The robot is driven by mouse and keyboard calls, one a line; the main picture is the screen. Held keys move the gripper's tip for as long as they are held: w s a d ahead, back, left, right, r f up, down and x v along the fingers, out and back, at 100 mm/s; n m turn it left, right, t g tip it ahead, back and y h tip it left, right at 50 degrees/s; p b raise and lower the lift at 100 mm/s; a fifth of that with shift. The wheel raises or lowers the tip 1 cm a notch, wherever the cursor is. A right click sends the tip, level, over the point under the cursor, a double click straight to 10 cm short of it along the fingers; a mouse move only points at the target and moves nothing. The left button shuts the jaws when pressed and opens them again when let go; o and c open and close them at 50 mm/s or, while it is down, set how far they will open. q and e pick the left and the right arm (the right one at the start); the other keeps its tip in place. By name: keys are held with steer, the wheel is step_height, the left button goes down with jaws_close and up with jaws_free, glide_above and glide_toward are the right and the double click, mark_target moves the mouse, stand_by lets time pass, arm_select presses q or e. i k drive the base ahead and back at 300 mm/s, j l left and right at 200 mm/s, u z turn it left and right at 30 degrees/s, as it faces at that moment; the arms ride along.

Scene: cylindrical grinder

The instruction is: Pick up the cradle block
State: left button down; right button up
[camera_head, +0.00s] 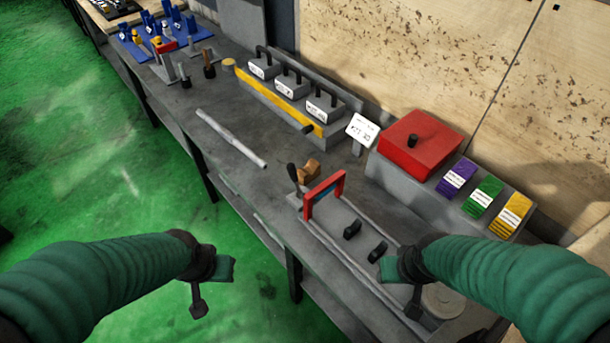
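A small brown block with a notched top (308,170) sits on the grey bench beside a red frame; it looks like the cradle block, but no label confirms this. My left gripper (212,285) hangs over the green floor in front of the bench, well left of and below the block in the picture. My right gripper (402,287) is over the right end of the bench, near the rails. Each gripper shows a green part and a dark finger standing apart, with nothing held between them.
The red frame (308,204) and a dark-handled lever (293,173) stand close to the brown block. Two black pieces (352,229) (378,251) sit by the rails. A grey bar (231,138) lies on the bench (180,111). A red box (420,142) stands at right.

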mark_target(311, 170)
steer(key=i+j+z, duration=0.1)
steer(key=z, duration=0.35)
steer(key=i+j+z, duration=0.1)
steer(key=z, duration=0.4)
steer(key=i+j+z, duration=0.2)
steer(key=j, duration=0.5)
steer(key=i+j+z, duration=0.1)
steer(key=j+z, duration=0.15)
steer(key=j, duration=0.45)
steer(key=j+z, duration=0.2)
steer(key=j, duration=0.8)
steer(key=i+j, duration=0.1)
steer(key=j, duration=0.15)
